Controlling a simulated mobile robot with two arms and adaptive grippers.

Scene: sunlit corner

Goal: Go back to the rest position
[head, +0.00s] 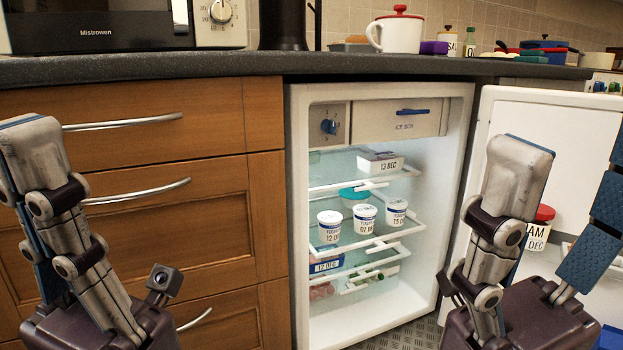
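My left gripper (22,150) rises at the left edge, in front of the wooden drawers. One grey finger shows clearly; the fingertip gap is not visible, so I cannot tell whether it is open or shut. My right gripper (572,170) is at the right, in front of the open fridge door. Its two fingers with blue pads stand apart, with nothing held between them; its right finger is cut off by the picture edge. Both grippers point upward, and their dark bodies sit low in the picture.
An open fridge (381,340) holds several white pots, boxes and bottles on its shelves. Its door (560,120) stands open at right, with a red-lidded jar (538,228). Wooden drawers (130,235) stand at left. The countertop (220,66) carries a microwave (95,27) and mug (400,35).

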